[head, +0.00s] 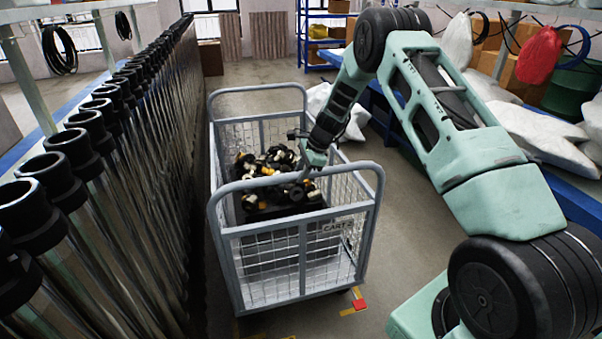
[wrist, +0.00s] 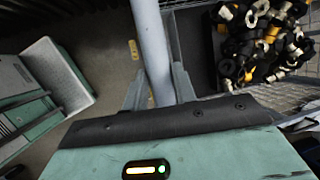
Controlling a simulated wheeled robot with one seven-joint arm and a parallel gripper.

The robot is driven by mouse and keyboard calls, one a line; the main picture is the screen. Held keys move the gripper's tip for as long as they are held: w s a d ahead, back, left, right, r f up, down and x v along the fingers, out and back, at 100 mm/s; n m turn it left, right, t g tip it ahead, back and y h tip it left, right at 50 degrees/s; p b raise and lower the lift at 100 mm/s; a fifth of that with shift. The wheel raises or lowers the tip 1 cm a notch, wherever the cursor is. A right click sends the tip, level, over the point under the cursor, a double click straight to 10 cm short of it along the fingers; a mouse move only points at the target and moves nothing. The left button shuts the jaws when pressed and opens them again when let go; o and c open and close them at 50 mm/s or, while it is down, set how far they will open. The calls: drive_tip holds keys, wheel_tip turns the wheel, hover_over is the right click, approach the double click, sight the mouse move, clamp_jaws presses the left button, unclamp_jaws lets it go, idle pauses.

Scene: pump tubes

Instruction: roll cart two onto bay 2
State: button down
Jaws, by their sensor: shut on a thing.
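A grey wire-mesh cart (head: 304,250) stands in the aisle, with raised bar handles at both ends. Its plate reads "CART"; the number is not legible. My gripper (head: 308,176) is at the near handle's top bar. In the wrist view, the grey handle bar (wrist: 150,40) runs between the two fingers of my gripper (wrist: 158,88), which are shut on it. The cart carries a dark bin of black, white and yellow fittings (head: 268,165), which also show in the wrist view (wrist: 262,40). No bay number is readable.
A long row of upright black-capped tubes (head: 70,150) stands close along the cart's left. Benches with white sacks (head: 520,125) line the right. Yellow floor marks with a red patch (head: 360,304) lie by the cart's near right corner. Bare floor (head: 255,75) shows beyond the cart.

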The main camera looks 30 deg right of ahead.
drive_tip(key=shift+w+f, duration=0.1)
drive_tip(key=shift+w, duration=0.15)
drive_tip(key=c, duration=1.1)
unclamp_jaws()
drive_tip(key=shift+d, duration=0.1)
drive_tip(key=b+v, duration=0.3)
drive_tip(key=v, duration=1.4)
drive_tip(key=shift+r, duration=0.3)
